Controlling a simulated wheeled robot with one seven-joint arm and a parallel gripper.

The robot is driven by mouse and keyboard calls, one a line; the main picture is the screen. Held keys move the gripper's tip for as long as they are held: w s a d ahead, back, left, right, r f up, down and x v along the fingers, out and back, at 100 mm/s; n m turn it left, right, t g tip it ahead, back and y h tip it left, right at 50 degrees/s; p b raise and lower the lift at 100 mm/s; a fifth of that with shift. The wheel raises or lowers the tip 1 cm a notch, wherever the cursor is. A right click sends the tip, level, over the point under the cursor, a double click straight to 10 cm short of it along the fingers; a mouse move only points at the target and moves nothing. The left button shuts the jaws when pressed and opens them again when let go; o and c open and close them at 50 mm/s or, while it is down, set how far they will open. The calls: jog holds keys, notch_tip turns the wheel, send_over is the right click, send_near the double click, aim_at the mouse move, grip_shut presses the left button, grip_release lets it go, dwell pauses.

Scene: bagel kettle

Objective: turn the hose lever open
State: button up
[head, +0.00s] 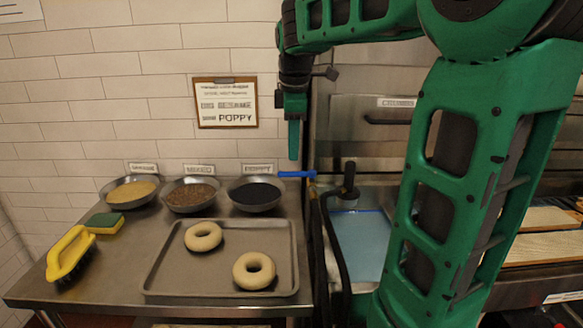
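The blue hose lever (295,174) lies level in the picture, beside the back right corner of the steel table. Its right end meets a small brass-coloured fitting (312,179). A black hose (325,235) runs down below this fitting. My gripper (293,156) points straight down just above the lever, and a small gap shows between its tip and the lever in the picture. I see it edge-on as one green finger shape, so its opening is hidden. How far it is from the lever in depth is unclear.
The steel table holds a tray (164,270) with two bagels, three topping bowls (256,208), a sponge (104,223) and a yellow brush (70,252). A black-handled nozzle (349,182) stands right of the lever over a blue-toned basin (362,245). My arm covers much of the right side.

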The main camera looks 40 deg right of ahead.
aim_at(293, 173)
jog(key=f, duration=0.4)
jog(key=w+d+f, duration=0.1)
jog(key=f, duration=0.2)
jog(key=shift+f, duration=0.1)
